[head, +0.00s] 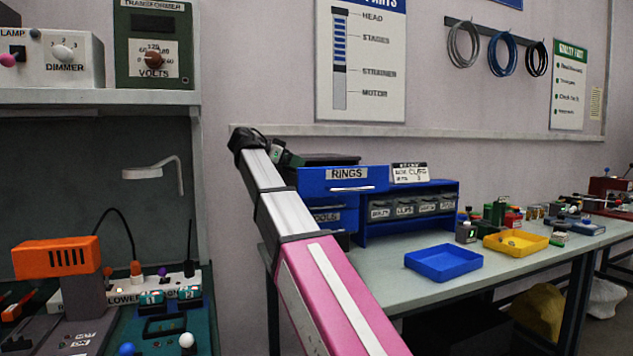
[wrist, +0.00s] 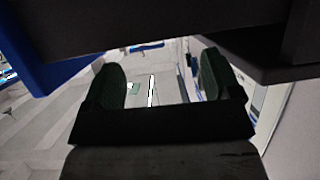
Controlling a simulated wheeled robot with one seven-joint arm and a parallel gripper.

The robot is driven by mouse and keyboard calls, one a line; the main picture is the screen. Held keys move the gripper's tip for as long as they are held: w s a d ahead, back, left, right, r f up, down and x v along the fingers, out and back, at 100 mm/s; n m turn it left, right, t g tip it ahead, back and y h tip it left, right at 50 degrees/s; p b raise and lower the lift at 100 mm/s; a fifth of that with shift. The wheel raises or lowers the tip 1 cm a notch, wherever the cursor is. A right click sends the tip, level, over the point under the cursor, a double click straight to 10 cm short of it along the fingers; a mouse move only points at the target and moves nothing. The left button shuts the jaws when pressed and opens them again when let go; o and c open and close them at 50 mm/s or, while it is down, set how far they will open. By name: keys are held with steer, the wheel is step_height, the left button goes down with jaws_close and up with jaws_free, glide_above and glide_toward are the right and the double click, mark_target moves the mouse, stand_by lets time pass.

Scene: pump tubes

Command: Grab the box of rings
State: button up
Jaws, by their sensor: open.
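The box of rings (head: 345,178) is a blue box labelled RINGS, with a pale handle strip on its front, at the top left of the blue shelf unit on the bench. My gripper (head: 290,157) is at the box's upper left corner in the head view, partly hidden by my arm. In the wrist view my gripper (wrist: 160,82) has its two dark green fingers apart, with nothing visible between them. A large dark surface and a blue edge (wrist: 40,65) lie close to the fingers there; I cannot tell whether they touch.
The blue shelf unit (head: 364,226) holds several small labelled bins, with a card (head: 410,173) on top. A blue tray (head: 443,262) and a yellow tray (head: 515,243) lie to its right. The wall (head: 270,70) stands close behind the bench.

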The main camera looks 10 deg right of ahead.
steer(key=x, duration=0.9)
steer(key=shift+w+d, duration=0.1)
steer(key=shift+d, duration=0.1)
steer(key=c, duration=1)
